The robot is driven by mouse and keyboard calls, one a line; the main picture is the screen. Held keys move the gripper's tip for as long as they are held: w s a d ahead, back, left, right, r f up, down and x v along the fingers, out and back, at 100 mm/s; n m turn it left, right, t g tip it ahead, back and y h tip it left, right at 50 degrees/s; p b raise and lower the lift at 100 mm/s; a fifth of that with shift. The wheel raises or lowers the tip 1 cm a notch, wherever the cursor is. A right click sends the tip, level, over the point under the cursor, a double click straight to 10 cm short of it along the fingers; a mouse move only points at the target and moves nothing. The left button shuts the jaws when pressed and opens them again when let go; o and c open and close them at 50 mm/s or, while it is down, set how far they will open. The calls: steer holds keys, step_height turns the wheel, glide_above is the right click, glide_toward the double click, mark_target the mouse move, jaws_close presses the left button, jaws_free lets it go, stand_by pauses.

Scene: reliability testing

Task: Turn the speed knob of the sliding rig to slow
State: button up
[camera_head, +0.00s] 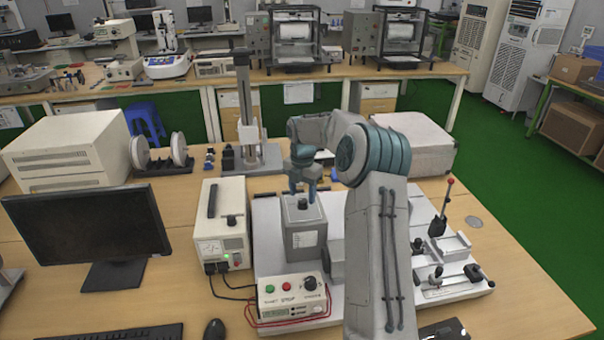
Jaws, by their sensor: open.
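The sliding rig has a white base plate (266,230) on the wooden table. A control box (268,307) at its front left carries a green button, a red button and a black round knob (310,284) on the right. The knob's setting is too small to read. A grey upright box (306,241) stands behind it with a small black knob (303,204) on top. My gripper (303,197) points down over the grey box, open, with its fingers close to that small knob. I cannot tell whether they touch it. My arm hides the middle of the rig.
A white power unit (222,228) stands left of the rig, with cables to the control box. A monitor (90,228) is further left. A lever with a red tip (441,209) and metal clamps (444,280) are at the right.

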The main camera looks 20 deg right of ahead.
mark_target(302, 200)
step_height(302, 200, up, 11)
steer(key=b, duration=0.1)
steer(key=shift+r, duration=0.2)
steer(key=shift+a, duration=0.1)
steer(key=s+a+r+m+t+h, duration=0.1)
steer(key=s+a+r+m, duration=0.4)
steer(key=s, duration=0.4)
steer(key=s+a+r+m+t, duration=0.1)
steer(key=s+a+r+m, duration=0.1)
steer(key=s+a+m, duration=0.5)
steer(key=s+f+m+t, duration=0.1)
steer(key=s+f+m, duration=0.2)
steer(key=s+m, duration=0.3)
steer(key=s+a+f+m+y, duration=0.1)
steer(key=s+f+m, duration=0.2)
steer(key=s, duration=1.2)
steer(key=m, duration=0.3)
steer(key=shift+s+f+m+t, duration=0.2)
steer(key=shift+s+m+t, duration=0.2)
steer(key=shift+a, duration=0.1)
